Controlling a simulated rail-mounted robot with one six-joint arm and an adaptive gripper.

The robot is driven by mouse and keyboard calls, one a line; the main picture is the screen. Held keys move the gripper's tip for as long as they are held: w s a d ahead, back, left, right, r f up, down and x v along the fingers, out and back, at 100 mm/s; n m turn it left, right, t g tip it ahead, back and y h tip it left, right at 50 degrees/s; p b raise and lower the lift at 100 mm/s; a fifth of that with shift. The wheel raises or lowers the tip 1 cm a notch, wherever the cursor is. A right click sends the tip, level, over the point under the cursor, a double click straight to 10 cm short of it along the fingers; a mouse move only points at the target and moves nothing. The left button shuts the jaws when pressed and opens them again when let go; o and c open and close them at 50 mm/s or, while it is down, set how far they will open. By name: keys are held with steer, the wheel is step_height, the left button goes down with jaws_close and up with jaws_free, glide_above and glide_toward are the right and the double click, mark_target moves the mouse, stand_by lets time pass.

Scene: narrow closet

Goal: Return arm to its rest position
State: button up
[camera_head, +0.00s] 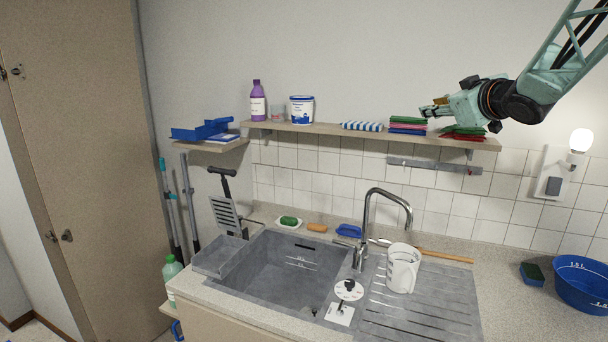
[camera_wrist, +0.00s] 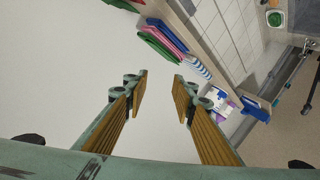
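My gripper (camera_head: 432,108) is at the upper right in the head view, at the end of my pale green arm. It is just in front of the right part of the wall shelf (camera_head: 330,129), beside a stack of folded cloths (camera_head: 408,125). In the wrist view my gripper (camera_wrist: 160,82) shows two ribbed yellow-brown finger pads set well apart, with nothing between them. The cloths (camera_wrist: 162,40) appear beyond the fingers there, apart from them.
The shelf also holds a purple bottle (camera_head: 257,101), a white tub (camera_head: 301,109) and a striped cloth (camera_head: 362,126). Below are a grey sink (camera_head: 285,268), a tap (camera_head: 372,205), a white jug (camera_head: 402,268) and a blue bowl (camera_head: 582,285). A lamp (camera_head: 581,141) is on the right wall.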

steer(key=s+a+r+m+g+h, duration=0.1)
steer(key=s+a+m+g+h, duration=0.15)
steer(key=s, duration=1.15)
steer(key=s+a+m+g+h, duration=0.1)
steer(key=s+m+h, duration=0.2)
steer(key=s, duration=1.1)
steer(key=s+a+f+m+g+y, duration=0.15)
steer(key=s+a+f, duration=0.4)
steer(key=s, duration=0.75)
steer(key=s+a+f+n+g+y, duration=0.1)
steer(key=s+a+f+g, duration=0.4)
steer(key=s, duration=0.8)
steer(key=s+a+f+m+y, duration=0.1)
steer(key=s+a+f, duration=0.45)
steer(key=s, duration=0.75)
step_height(320, 180, down, 7)
steer(key=w+d+g+b, duration=0.1)
steer(key=w+d+b, duration=0.1)
steer(key=shift+w, duration=0.2)
